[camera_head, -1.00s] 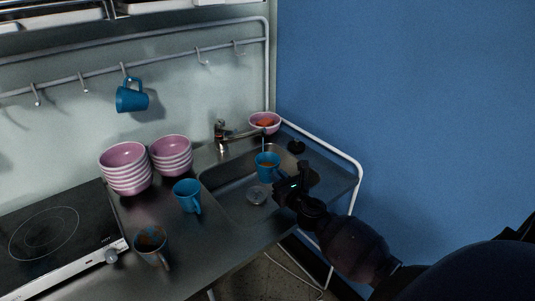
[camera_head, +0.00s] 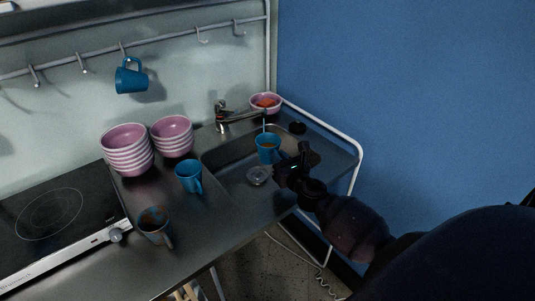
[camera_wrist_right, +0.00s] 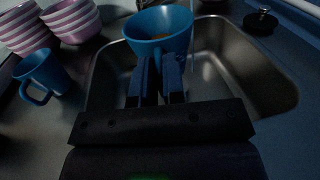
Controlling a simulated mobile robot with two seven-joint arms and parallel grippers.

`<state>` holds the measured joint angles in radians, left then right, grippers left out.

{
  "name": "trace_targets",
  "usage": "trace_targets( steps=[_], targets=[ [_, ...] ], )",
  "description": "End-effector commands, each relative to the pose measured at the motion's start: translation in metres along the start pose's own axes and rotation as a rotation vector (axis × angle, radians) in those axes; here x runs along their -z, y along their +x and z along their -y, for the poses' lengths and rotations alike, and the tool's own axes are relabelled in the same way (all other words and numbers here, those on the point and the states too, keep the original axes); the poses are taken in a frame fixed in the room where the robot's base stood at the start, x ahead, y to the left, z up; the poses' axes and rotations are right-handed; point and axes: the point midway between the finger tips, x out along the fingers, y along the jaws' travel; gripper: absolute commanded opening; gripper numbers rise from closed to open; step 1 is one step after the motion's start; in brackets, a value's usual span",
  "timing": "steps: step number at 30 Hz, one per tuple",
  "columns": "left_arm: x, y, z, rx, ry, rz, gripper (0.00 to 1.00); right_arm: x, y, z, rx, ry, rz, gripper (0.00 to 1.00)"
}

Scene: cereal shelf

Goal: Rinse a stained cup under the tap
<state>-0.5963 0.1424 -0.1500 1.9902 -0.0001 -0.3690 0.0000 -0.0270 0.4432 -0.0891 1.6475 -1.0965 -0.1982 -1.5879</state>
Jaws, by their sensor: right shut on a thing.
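My right gripper (camera_head: 283,165) is shut on this cup. In the right wrist view the right gripper (camera_wrist_right: 158,78) has its fingers close together at the near side of the cup (camera_wrist_right: 160,30), and the sink basin lies beneath. The exact contact is partly hidden by the fingers. My left gripper is not in view.
Another blue cup (camera_head: 189,177) stands left of the sink, and a brown-stained cup (camera_head: 154,225) stands near the hob (camera_head: 50,218). Two stacks of pink bowls (camera_head: 126,150) stand behind. A pink bowl (camera_head: 266,103) sits behind the sink. A blue cup (camera_head: 131,76) hangs from the rail.

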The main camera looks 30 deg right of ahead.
Motion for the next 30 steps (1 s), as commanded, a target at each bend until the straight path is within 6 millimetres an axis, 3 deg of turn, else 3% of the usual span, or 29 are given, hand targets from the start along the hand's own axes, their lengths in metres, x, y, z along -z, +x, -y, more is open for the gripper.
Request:
trace_targets(
  steps=[7, 15, 21, 25, 30],
  targets=[
    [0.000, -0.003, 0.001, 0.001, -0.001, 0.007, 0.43, -0.005, 0.007, -0.028, -0.019, -0.002, 0.001, 0.00],
    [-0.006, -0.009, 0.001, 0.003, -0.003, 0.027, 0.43, 0.002, 0.013, -0.102, -0.045, -0.003, -0.002, 0.00],
    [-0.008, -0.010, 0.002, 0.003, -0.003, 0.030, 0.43, 0.008, 0.014, -0.142, -0.041, -0.008, -0.004, 0.00],
    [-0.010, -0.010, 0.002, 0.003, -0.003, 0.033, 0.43, 0.011, 0.013, -0.154, -0.033, -0.011, -0.005, 0.00],
    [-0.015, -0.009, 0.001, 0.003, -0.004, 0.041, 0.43, 0.015, 0.012, -0.153, -0.005, -0.016, -0.006, 0.00]
  ],
)
